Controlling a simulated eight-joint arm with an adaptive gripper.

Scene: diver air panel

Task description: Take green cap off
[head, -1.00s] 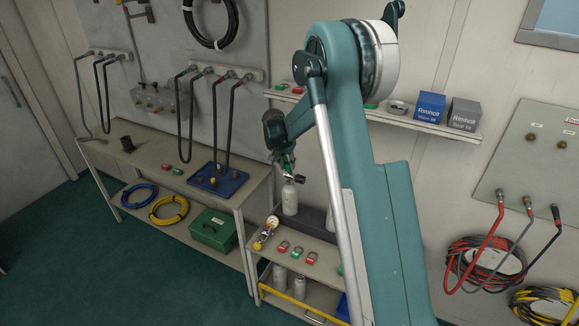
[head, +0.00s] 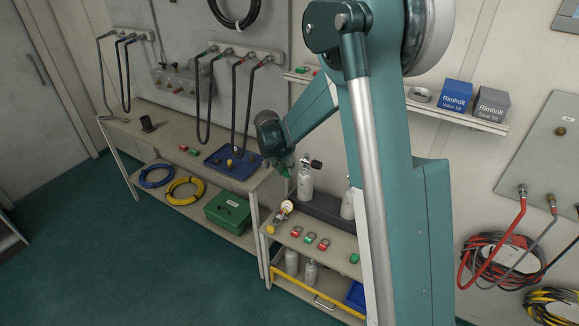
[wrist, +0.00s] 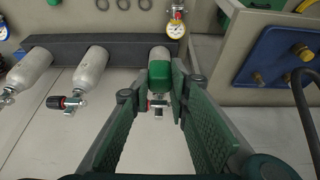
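The green cap (wrist: 160,74) is a small block between the two fingertips of my gripper (wrist: 161,80) in the wrist view. The fingers appear closed on its two sides. Behind it, a grey cylinder (wrist: 158,52) shows with its valve (wrist: 157,103) partly in sight. In the head view my gripper (head: 284,164) is left of the nearest grey cylinder (head: 305,182), close to its dark valve knob (head: 317,163). The cap is too small there to separate from the green finger pads.
More cylinders (wrist: 85,70) stand in the dark rack (wrist: 115,50) alongside. A gauge (head: 286,207) and several red and green pieces (head: 310,238) lie on the cart. A bench with a blue tray (head: 232,163) is on the left. My arm hides part of the cart.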

